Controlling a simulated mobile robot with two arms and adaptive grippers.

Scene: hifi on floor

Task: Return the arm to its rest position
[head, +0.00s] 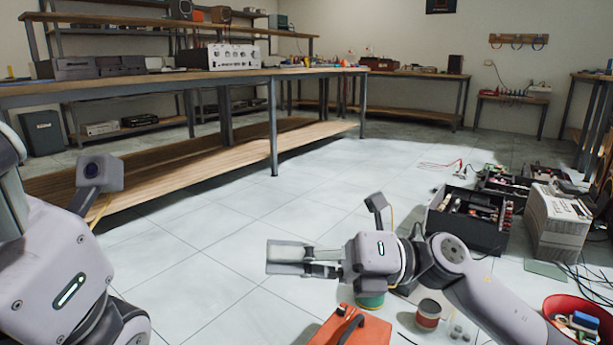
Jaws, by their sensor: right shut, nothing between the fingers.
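My right arm (490,300) reaches in from the lower right, over the tiled floor. My right gripper (287,258) points left in the middle of the head view. Its fingers are together with nothing between them. A red-orange case with a dark handle (352,330) is at the bottom edge, just below the gripper in the picture. My left arm (60,265) shows large at the left edge, with a small camera block on it. The fingers of my left gripper are not in view.
Floor clutter lies at right: a red-labelled spool (428,315), a green-rimmed spool (370,301), an open hi-fi unit (468,222), a beige box (558,222), cables and a red bowl (553,305). A long workbench (160,86) stands behind. The central floor (250,205) is clear.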

